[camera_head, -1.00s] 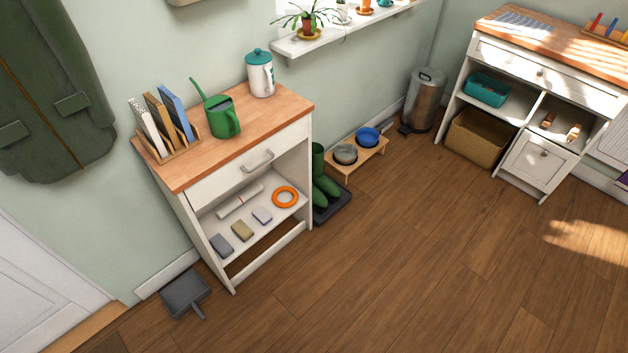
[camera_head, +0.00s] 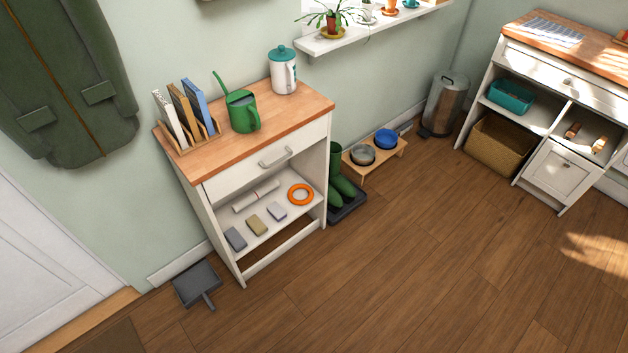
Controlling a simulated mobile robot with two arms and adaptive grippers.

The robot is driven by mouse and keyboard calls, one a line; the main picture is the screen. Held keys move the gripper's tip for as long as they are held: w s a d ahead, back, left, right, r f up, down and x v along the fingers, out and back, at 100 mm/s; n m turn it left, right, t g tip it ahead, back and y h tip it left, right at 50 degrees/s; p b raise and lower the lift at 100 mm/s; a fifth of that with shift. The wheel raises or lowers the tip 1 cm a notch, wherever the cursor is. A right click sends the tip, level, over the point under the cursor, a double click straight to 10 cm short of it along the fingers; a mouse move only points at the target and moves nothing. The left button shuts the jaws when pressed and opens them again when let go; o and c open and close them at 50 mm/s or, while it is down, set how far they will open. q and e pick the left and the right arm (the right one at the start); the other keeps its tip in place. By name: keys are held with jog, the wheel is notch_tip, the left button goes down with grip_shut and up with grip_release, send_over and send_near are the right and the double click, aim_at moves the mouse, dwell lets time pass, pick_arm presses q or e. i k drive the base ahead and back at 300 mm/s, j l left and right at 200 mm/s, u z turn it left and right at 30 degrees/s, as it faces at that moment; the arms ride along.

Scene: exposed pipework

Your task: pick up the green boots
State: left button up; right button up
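The green boots (camera_head: 337,187) are on a dark tray (camera_head: 350,207) on the floor, just right of the white cabinet with the wooden top. One boot shaft stands upright against the cabinet side. The cabinet hides part of the boots, and the other boot seems to lean or lie, though I cannot tell exactly. Neither of my grippers shows in the head view.
The white cabinet (camera_head: 219,215) stands left of the boots. A wooden stand (camera_head: 385,161) with two pet bowls is just behind them. A grey dustpan (camera_head: 196,286) lies on the floor at left. The wooden floor (camera_head: 420,270) in front is clear.

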aim_at(340, 190)
jog(key=i+l+u, duration=0.1)
jog(key=u, duration=0.3)
jog(key=i+l+u, duration=0.1)
jog(key=u, duration=0.25)
jog(key=l+u, duration=0.25)
jog(key=u, duration=0.15)
jog(key=i+l+u, duration=0.1)
jog(key=u, duration=0.25)
jog(key=l+u, duration=0.2)
jog(key=l, duration=0.45)
jog(key=l+u, duration=0.2)
jog(key=l, duration=0.5)
jog(key=l+u, duration=0.2)
jog(key=l, duration=0.5)
jog(key=l+u, duration=0.15)
jog(key=l, duration=0.5)
jog(key=k+l+u, duration=0.2)
jog(key=l, duration=0.45)
